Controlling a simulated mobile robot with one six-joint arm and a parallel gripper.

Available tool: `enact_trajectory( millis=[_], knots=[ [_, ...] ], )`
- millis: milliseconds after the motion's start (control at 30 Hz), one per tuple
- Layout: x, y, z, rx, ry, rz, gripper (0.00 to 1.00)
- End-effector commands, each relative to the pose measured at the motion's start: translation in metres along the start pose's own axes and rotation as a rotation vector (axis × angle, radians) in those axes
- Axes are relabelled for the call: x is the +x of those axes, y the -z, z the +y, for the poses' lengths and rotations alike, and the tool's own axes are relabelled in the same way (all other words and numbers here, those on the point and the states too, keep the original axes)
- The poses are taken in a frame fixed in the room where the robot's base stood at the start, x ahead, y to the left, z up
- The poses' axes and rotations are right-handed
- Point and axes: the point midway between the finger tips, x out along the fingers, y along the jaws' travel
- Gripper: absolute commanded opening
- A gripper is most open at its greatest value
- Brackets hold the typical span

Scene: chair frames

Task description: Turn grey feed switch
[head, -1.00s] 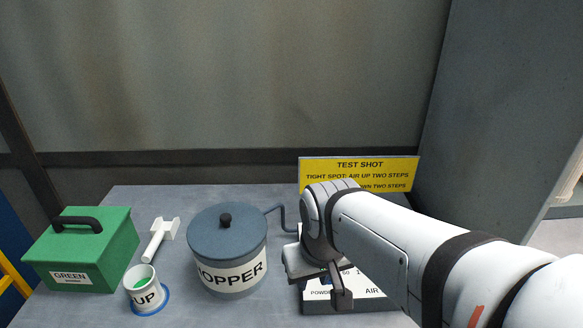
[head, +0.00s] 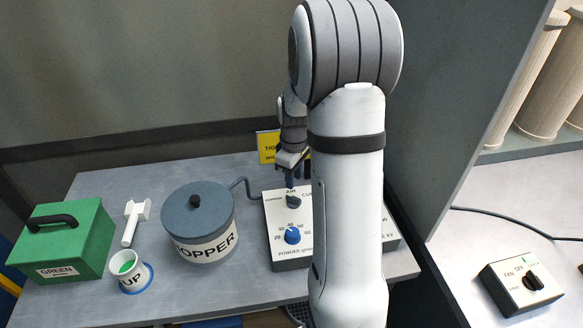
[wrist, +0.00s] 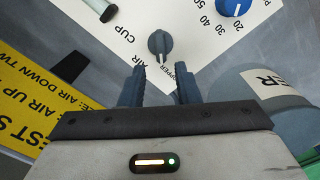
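The grey feed switch (head: 293,200) is a small dark knob on a white panel (head: 280,217) marked HOPPER, AIR and CUP. In the wrist view the switch (wrist: 160,45) lies just beyond my fingertips, roughly centred between them. Its white pointer line faces down in that picture, toward the AIR and HOPPER side; the exact mark is hard to tell. My gripper (wrist: 160,82) is open, with a finger on each side and nothing between them. In the head view my gripper (head: 291,172) hangs just behind the switch; my arm hides the panel's right part.
A blue powder knob (head: 292,236) sits just in front of the switch. The grey hopper (head: 198,225) stands to the left, with a cup (head: 130,272) and green box (head: 67,240) beyond. A yellow sign (head: 267,146) stands behind the panel. A fan switch box (head: 520,288) is at right.

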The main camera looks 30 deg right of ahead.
Motion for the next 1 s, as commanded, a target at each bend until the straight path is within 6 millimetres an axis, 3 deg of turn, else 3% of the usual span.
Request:
enact_trajectory(
  millis=[267,633,833,1000],
  knots=[
    [0.023,-0.001,0.000,-0.001,0.002,-0.001,0.29],
    [0.073,-0.001,0.000,0.001,0.001,-0.001,0.29],
    [0.079,-0.001,0.000,0.002,0.000,0.000,0.28],
    [0.078,-0.001,0.000,0.002,0.000,0.000,0.14]
  ],
)
